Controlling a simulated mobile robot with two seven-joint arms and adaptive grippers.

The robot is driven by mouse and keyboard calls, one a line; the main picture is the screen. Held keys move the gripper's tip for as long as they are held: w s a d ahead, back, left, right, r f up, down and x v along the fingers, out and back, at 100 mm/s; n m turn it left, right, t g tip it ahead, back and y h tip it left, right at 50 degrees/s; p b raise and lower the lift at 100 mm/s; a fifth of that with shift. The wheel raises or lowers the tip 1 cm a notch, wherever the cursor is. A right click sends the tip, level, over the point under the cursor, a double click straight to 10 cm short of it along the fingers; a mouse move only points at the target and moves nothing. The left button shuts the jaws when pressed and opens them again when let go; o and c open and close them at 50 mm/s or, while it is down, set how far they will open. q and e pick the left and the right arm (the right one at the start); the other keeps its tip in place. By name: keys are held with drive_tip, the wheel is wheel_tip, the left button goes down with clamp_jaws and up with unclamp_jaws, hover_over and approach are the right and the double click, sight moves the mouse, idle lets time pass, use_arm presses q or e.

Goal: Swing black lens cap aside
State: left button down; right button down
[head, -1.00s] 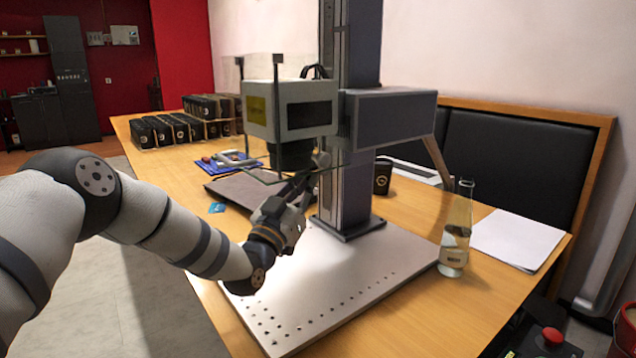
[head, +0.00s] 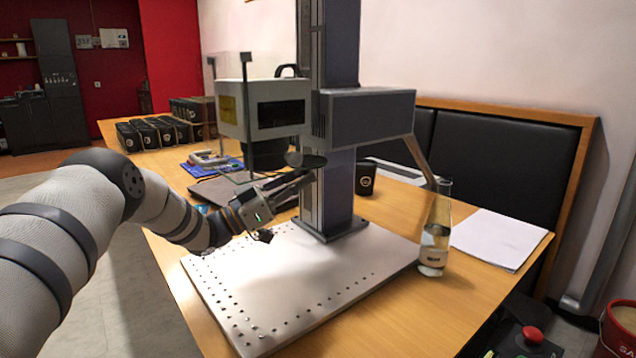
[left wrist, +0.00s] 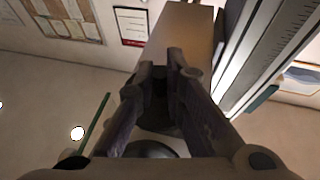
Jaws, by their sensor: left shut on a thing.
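The laser marker's head (head: 262,107) is a pale box on a dark column, with a black lens barrel (head: 265,154) under it. My right gripper is not in view.
The dark column (head: 326,190) stands right behind the fingertips. The perforated base plate (head: 300,285) below is bare. A glass bottle (head: 435,235) and white paper (head: 500,238) are on the right. Several black boxes (head: 160,130) stand at the back left.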

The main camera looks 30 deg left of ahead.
use_arm(q)
drive_tip(key=shift+f+h, duration=0.1)
drive_tip(key=shift+h, duration=0.2)
drive_tip(key=c, duration=1.7)
unclamp_jaws()
drive_tip(key=shift+o, duration=0.2)
drive_tip(key=v, duration=1.2)
drive_tip(key=shift+r, duration=0.2)
drive_tip(key=shift+f, duration=0.1)
